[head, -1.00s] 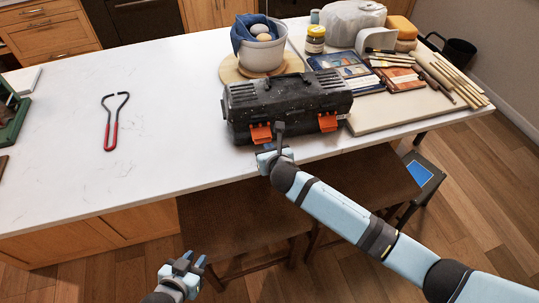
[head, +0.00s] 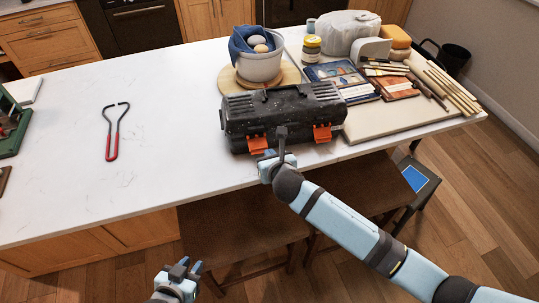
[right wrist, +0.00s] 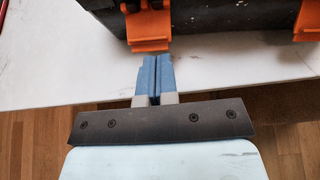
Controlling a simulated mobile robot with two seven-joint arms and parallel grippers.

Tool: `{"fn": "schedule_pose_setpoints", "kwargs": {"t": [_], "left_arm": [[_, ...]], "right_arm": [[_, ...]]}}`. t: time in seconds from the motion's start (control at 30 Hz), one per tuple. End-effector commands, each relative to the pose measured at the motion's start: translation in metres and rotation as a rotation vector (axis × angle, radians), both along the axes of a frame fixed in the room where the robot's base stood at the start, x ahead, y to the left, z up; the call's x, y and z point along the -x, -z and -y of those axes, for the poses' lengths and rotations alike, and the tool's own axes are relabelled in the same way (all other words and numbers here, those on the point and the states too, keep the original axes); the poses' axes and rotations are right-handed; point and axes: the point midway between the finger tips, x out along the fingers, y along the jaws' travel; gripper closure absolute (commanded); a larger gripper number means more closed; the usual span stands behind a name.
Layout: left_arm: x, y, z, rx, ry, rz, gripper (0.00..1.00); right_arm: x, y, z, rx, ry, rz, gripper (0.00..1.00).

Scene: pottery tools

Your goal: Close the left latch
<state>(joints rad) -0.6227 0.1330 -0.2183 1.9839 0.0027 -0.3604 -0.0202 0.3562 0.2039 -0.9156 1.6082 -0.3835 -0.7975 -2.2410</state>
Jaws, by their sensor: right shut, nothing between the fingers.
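A black speckled toolbox (head: 283,114) stands near the table's front edge. On its front are two orange latches. The left latch (head: 258,145) has its tab sticking outward; it also shows in the right wrist view (right wrist: 148,28). The right latch (head: 322,133) also sticks out. My right gripper (head: 265,157) is shut and empty, just in front of and below the left latch. In the right wrist view its fingertips (right wrist: 157,60) are close below the tab; I cannot tell whether they touch. My left gripper (head: 191,264) is open and empty, low in front of the table.
A pot (head: 259,65) with a blue cloth stands behind the toolbox. A board (head: 385,125) with brushes and tools lies to the right. Red-handled tongs (head: 112,140) lie on the left, with clear tabletop (head: 170,110) around them. Stools (head: 240,225) stand under the front edge.

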Motion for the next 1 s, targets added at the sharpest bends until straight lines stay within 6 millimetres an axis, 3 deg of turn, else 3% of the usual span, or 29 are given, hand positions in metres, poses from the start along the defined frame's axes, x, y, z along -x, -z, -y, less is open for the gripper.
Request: {"fn": "schedule_pose_setpoints", "kwargs": {"t": [0.27, 0.57, 1.0], "left_arm": [[0.001, -0.028, -0.002, 0.009, -0.022, -0.007, 0.73], [0.004, -0.014, -0.001, 0.023, -0.042, -0.027, 0.73], [-0.003, -0.020, -0.003, 0.018, -0.039, -0.009, 0.73]], "right_arm": [[-0.003, -0.023, -0.001, 0.001, 0.000, 0.000, 1.00], [-0.014, -0.033, -0.004, 0.001, 0.000, 0.001, 1.00], [-0.022, -0.033, -0.007, 0.000, -0.001, 0.000, 1.00]]}}
